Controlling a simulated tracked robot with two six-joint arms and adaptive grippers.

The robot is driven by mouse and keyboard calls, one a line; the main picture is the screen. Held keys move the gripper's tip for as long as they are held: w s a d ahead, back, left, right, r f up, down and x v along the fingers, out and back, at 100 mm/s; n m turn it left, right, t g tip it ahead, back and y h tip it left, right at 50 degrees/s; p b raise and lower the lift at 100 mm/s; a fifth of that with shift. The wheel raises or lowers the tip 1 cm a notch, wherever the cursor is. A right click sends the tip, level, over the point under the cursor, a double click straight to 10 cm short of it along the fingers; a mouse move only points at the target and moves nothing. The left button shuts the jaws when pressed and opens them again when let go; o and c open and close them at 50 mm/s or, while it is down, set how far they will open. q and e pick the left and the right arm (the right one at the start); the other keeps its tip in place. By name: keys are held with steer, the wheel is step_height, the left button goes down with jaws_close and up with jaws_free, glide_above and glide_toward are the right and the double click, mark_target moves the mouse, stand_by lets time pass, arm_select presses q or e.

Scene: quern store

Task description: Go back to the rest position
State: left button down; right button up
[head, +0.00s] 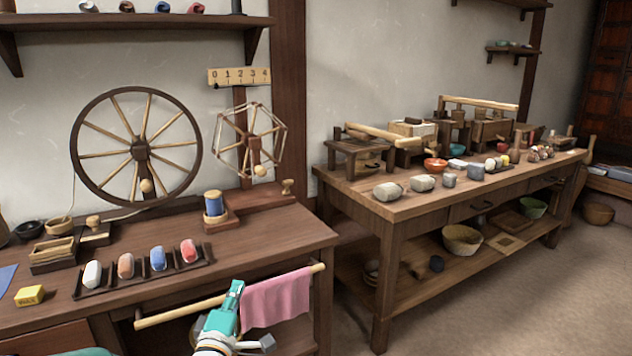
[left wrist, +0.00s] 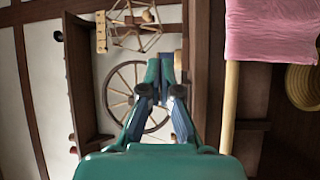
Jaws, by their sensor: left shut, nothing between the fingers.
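My left gripper (head: 236,287) is in front of the near bench's front edge, beside the wooden rail with the pink cloth (head: 275,299). It points up and its fingers are shut with nothing between them. In the left wrist view the two fingertips (left wrist: 160,70) meet in front of the blurred spinning wheel (left wrist: 118,85). The cloth also shows in that view at the upper right (left wrist: 270,32), apart from the fingers. My right gripper is not seen in either view.
The near bench (head: 240,235) holds a large wheel (head: 138,150), a blue thread spool (head: 214,204), a rack (head: 140,279) of coloured rolls and a yellow block (head: 29,295). The wooden rail (head: 180,313) runs close to my gripper. A second bench (head: 410,205) stands right; floor before it is clear.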

arm_select(q)
steer(key=s+f+m+g, duration=0.1)
steer(key=s+f+g, duration=0.45)
steer(key=f, duration=0.85)
steer(key=s+f+m+g, duration=0.2)
steer(key=s+f+g, duration=0.35)
steer(key=f, duration=0.85)
steer(key=s+d+f+m+g+h, duration=0.15)
steer(key=s+f+m+g, duration=0.3)
steer(key=s, duration=0.85)
steer(key=s+d+f+m+g+h, duration=0.1)
steer(key=s+d+f+m+g, duration=0.35)
steer(key=s, duration=0.85)
arm_select(e)
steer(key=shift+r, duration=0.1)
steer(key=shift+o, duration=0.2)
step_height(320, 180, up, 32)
steer(key=p, duration=3.2)
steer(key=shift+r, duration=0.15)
arm_select(q)
step_height(320, 180, up, 31)
steer(key=a+m+t, duration=0.1)
steer(key=shift+w, duration=0.25)
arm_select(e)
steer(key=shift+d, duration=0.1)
